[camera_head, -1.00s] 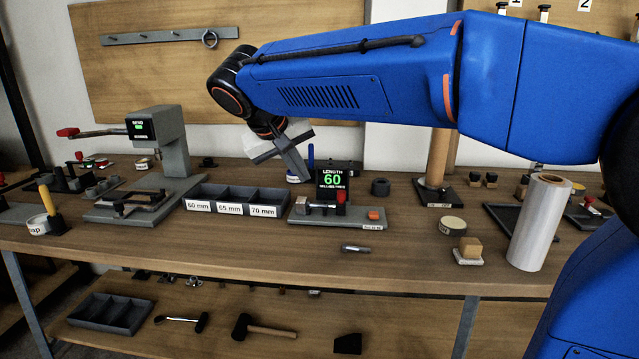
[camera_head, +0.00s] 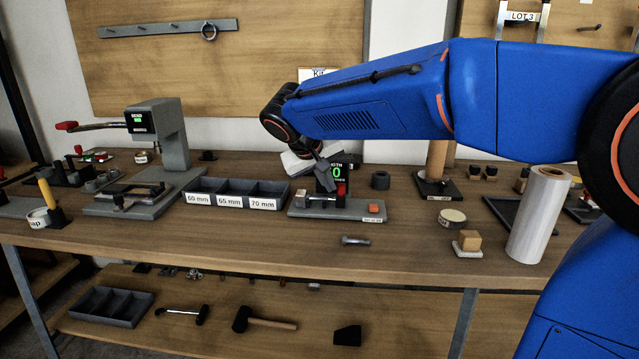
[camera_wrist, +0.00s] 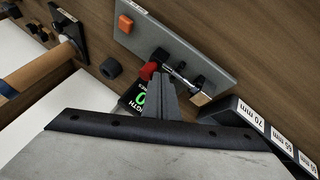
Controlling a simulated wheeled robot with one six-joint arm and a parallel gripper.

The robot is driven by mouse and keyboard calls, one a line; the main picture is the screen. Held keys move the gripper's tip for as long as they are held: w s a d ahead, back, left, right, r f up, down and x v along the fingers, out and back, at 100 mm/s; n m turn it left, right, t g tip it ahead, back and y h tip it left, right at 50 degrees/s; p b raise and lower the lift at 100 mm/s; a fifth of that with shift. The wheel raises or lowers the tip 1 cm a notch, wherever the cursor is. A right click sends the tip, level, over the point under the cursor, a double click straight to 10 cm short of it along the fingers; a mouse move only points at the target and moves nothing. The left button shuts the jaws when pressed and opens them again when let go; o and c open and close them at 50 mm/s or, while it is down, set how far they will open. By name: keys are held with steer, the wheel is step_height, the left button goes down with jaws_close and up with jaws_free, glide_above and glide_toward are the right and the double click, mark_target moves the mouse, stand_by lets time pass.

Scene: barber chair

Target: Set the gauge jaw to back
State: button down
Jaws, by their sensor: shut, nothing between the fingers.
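The length gauge (camera_head: 300,211) is a grey plate on the bench, with a green-digit display (camera_head: 353,165) at its back. My gripper covers part of the display. A red-topped jaw (camera_head: 341,188) stands on the plate, and a bright metal rod lies beside it. My gripper (camera_head: 327,184) is shut and empty, pointing down just in front of the display, beside the red top. In the wrist view the shut fingers (camera_wrist: 162,88) lie close to the red top (camera_wrist: 149,70); I cannot tell if they touch. The metal rod (camera_wrist: 183,80) shows there on the plate (camera_wrist: 205,42).
An orange button (camera_head: 374,208) is on the gauge's right end. A bin (camera_head: 236,190) labelled 60, 65 and 70 mm stands to its left. A bolt (camera_head: 355,240) lies in front. A white roll (camera_head: 539,215) stands at right. The bench front is mostly clear.

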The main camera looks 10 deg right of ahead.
steer(key=shift+d, duration=0.15)
steer(key=shift+s+d, duration=0.25)
steer(key=shift+d, duration=0.5)
steer(key=shift+s+d, duration=0.25)
steer(key=shift+d, duration=0.45)
steer(key=v, duration=1.7)
steer(key=shift+s+a, duration=0.1)
